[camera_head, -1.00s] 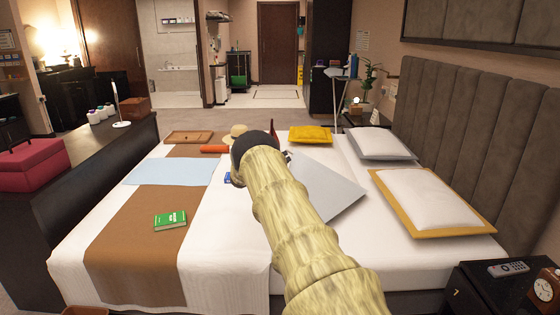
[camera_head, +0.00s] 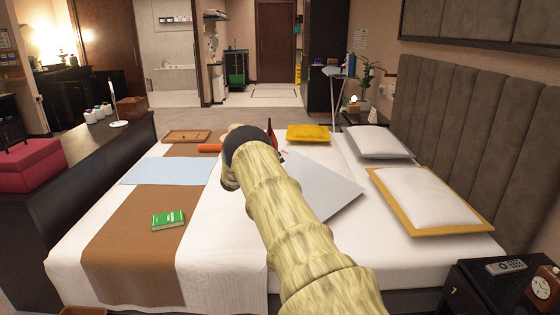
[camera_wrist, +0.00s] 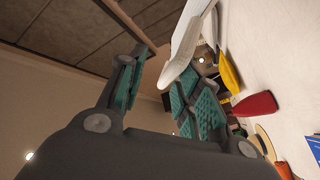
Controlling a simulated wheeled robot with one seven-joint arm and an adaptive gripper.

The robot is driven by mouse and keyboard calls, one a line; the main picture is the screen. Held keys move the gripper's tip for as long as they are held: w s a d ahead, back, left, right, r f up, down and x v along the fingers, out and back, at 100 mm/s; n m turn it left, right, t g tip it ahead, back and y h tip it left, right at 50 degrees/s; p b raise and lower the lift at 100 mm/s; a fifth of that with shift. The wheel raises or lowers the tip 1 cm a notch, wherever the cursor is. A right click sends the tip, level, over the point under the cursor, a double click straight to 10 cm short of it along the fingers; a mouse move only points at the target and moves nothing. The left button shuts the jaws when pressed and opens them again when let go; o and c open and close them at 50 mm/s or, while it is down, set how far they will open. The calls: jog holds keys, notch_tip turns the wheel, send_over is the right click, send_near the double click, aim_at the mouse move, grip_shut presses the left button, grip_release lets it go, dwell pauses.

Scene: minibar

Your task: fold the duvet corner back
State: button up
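The white duvet (camera_head: 236,255) covers the bed. A pale grey flap (camera_head: 322,187), which looks like the turned duvet corner, lies slanted across the middle of the bed, right of my arm. In the head view my gripper is hidden behind my arm's end, over the far middle of the bed. In the wrist view my gripper (camera_wrist: 160,78) has its two teal-padded fingers apart, with a gap between them. A pale flap edge (camera_wrist: 187,45) stands close by the right finger's tip; I cannot tell whether it touches.
A brown runner (camera_head: 140,245) carries a green book (camera_head: 168,221) and a light blue cloth (camera_head: 168,171). A wooden tray (camera_head: 187,136), a yellow cushion (camera_head: 308,133) and a red object (camera_wrist: 255,104) lie near the far edge. Pillows (camera_head: 425,195) line the headboard (camera_head: 475,130).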

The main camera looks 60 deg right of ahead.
jog(key=v, duration=0.8)
jog(key=shift+a, duration=0.4)
jog(key=shift+w+f, duration=0.1)
